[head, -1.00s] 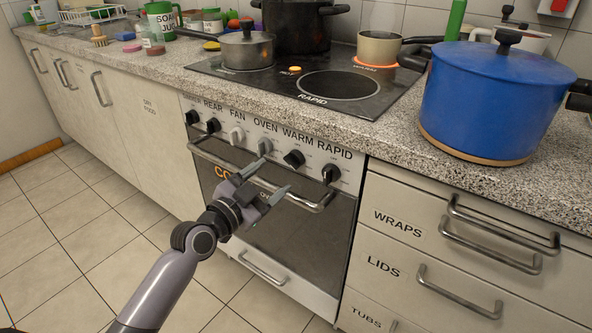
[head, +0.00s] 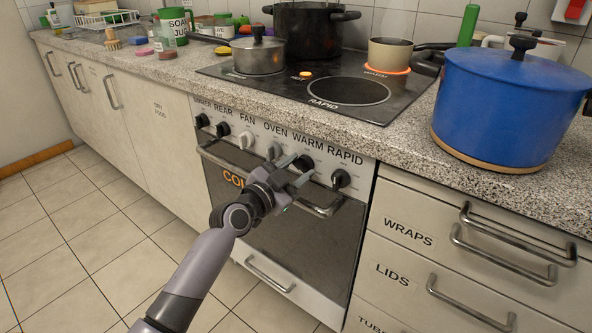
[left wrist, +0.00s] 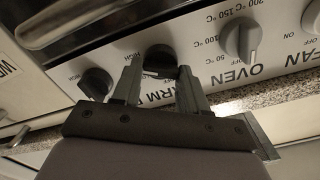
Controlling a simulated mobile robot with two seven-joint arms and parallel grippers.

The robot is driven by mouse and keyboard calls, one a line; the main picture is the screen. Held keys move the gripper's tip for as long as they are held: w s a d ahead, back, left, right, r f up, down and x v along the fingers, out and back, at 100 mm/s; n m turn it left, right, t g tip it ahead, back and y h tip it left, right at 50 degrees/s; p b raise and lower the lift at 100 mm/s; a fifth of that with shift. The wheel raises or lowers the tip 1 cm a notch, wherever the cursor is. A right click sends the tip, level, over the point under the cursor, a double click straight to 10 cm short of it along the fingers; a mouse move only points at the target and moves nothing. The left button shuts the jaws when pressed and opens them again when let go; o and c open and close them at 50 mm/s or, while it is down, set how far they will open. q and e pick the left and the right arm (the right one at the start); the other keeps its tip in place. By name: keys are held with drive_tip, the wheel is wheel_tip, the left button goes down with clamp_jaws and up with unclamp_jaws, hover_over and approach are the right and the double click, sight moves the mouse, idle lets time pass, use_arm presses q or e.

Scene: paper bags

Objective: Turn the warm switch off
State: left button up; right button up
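The warm knob (head: 304,162) is a black dial on the oven's front panel, under the word WARM. My left gripper (head: 299,169) is at this knob in the head view, with its fingers apart. In the left wrist view, the two fingertips (left wrist: 159,76) are on either side of the warm knob (left wrist: 160,57); I cannot tell whether they touch it. The knob's pointer is hard to make out. The warm burner (head: 388,69) glows orange under a cream pot (head: 390,53). My right gripper is out of view.
The black rapid knob (head: 341,178) and grey oven knob (head: 274,151) flank the warm knob. The oven door handle (head: 325,209) runs just below the gripper. A blue pot (head: 505,105) stands on the counter at right. The floor at left is clear.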

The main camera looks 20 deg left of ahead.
use_arm(q)
drive_tip(key=c, duration=0.5)
drive_tip(key=shift+o, duration=0.2)
